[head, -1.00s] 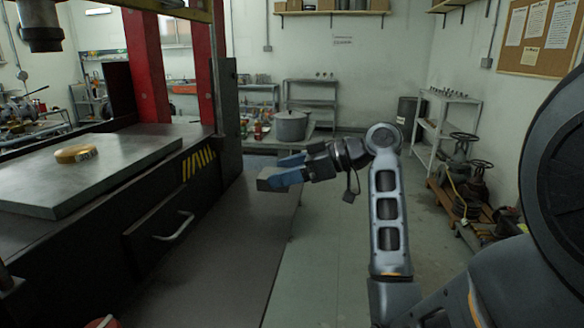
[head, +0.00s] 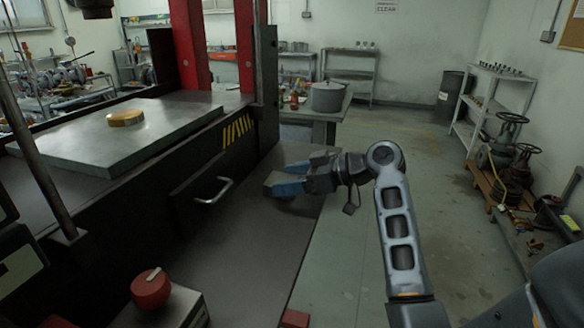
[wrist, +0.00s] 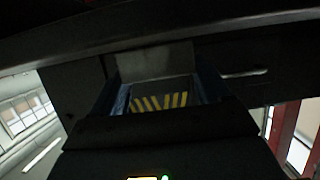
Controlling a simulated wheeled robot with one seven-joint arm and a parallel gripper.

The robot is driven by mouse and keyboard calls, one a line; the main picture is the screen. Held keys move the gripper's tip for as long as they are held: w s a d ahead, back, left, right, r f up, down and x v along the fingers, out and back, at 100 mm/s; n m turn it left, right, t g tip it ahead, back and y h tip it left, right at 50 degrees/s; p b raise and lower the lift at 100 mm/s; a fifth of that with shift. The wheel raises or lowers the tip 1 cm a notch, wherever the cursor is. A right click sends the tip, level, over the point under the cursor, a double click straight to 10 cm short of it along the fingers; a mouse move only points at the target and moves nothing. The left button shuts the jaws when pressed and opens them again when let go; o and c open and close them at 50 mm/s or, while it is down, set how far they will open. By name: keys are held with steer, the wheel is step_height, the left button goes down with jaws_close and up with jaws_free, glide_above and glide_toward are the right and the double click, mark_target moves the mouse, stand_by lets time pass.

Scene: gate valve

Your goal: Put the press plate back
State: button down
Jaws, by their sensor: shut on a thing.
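The press plate (head: 278,179) is a small grey block. My gripper (head: 286,182), with blue fingers, is shut on it. The gripper holds it in the air over the dark ledge in front of the press, right of the drawer handle. In the wrist view the plate (wrist: 155,60) shows as a grey block between the fingers, with yellow-black stripes beyond it. The press bed (head: 70,140) is a wide grey slab at the left, apart from the gripper. A brass-coloured disc (head: 125,118) lies on it.
A drawer with a metal handle (head: 213,190) and hazard stripes (head: 238,130) mark the press front. A red knob (head: 151,288) stands at the lower left. A pot (head: 327,97) is on a table behind. Valves (head: 503,150) stand on the right. The middle floor is clear.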

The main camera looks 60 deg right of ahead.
stand_by(0.3)
jaws_free()
steer(key=shift+f, duration=0.15)
steer(key=shift+s+r, duration=0.2)
steer(key=b+v, duration=0.1)
steer(key=v, duration=1)
steer(key=shift+s, duration=0.35)
steer(key=shift+s, duration=0.1)
